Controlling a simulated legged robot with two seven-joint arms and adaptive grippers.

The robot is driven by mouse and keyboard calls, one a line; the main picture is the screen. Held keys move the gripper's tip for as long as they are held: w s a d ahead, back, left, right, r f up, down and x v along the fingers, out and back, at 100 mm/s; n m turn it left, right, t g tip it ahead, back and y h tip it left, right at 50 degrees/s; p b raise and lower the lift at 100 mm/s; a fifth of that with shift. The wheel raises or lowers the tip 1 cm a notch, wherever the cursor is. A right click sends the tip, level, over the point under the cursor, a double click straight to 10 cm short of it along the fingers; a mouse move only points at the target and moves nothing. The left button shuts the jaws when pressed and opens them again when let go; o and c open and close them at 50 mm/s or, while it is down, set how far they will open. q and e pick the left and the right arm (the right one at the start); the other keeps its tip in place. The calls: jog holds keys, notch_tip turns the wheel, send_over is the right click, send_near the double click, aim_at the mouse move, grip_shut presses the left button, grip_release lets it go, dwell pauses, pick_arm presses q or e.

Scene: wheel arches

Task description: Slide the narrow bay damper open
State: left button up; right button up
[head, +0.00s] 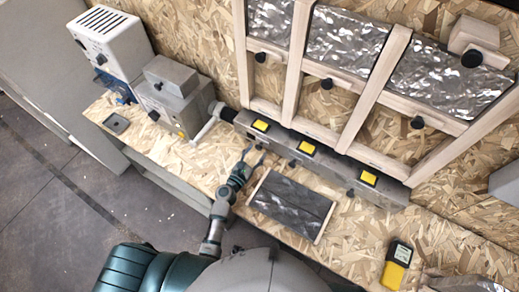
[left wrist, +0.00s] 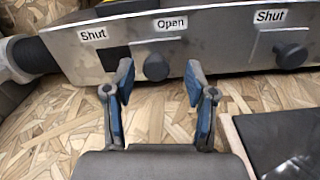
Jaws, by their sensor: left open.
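A grey metal duct (head: 322,157) runs along the foot of the wooden frame, with dark knobs on its front face. The leftmost knob (left wrist: 157,67), below the left, narrow bay, sits under the "Open" label (left wrist: 170,23); a small dark slot (left wrist: 112,59) shows to its left, near a "Shut" label (left wrist: 92,34). My left gripper (head: 254,156) is open and empty in front of this knob (head: 258,147). In the left wrist view, the knob shows between the open fingertips (left wrist: 160,80), just beyond them; I cannot tell whether they touch. My right gripper is not in view.
Another knob (left wrist: 290,55) is to the right, under a second "Shut" label. A dark panel (head: 291,205) lies on the bench beside my left gripper. Foil panels (head: 338,42) fill the frame above. A yellow meter (head: 397,266) lies at the right front.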

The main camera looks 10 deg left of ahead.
pick_arm(q)
jog(key=v, duration=0.9)
jog(key=shift+s+d+r, duration=0.1)
jog(key=shift+s+d, duration=0.15)
jog(key=shift+s, duration=0.35)
jog(key=shift+a, duration=0.2)
